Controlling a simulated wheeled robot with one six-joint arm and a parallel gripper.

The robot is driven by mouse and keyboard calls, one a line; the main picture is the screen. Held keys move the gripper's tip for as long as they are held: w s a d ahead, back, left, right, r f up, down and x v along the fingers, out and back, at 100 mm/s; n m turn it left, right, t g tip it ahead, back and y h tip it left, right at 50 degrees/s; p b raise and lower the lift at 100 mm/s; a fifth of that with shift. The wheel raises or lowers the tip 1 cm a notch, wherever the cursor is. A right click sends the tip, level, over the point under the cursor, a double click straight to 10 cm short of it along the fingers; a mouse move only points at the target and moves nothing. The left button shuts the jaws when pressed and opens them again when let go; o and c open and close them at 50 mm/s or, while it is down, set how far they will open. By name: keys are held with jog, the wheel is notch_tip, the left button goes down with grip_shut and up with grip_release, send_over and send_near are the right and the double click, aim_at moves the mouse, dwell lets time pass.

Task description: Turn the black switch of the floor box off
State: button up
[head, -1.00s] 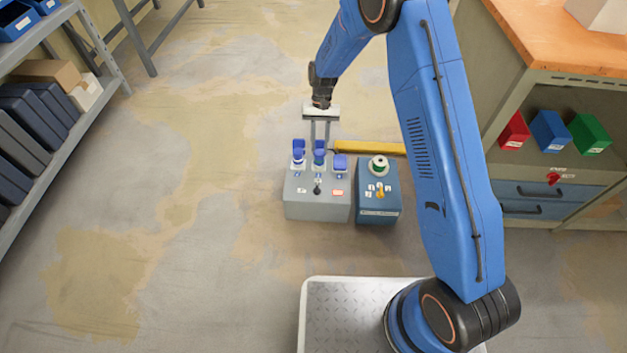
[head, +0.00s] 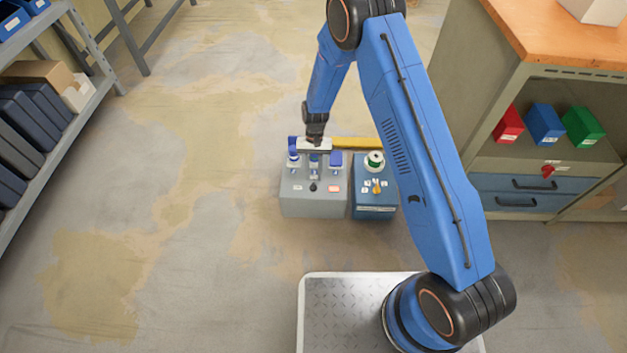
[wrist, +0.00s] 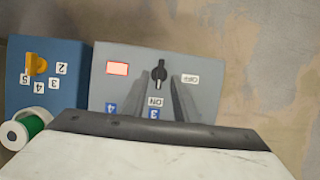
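The floor box (head: 299,207) is grey and stands on the floor. Its black switch (head: 313,187) is a small knob on the top, seen close in the wrist view (wrist: 159,72). The knob lies in line with the ON label (wrist: 155,101); the OFF label (wrist: 190,79) is to its right there. A pale red lamp (wrist: 117,68) on the box looks lit. My gripper (wrist: 160,77) is open and empty, above the box, its two fingers appearing on either side of the knob in the wrist view. Whether they touch it I cannot tell.
A blue box (head: 375,200) with a yellow knob (wrist: 36,64) and a green-and-white spool (head: 374,160) stands close to the right. Blue plugs (head: 335,158) stand on the grey box's back part. A yellow bar (head: 355,143) lies behind. Floor to the left is clear.

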aim_at(313, 185)
jog(key=shift+x, duration=1.65)
grip_shut()
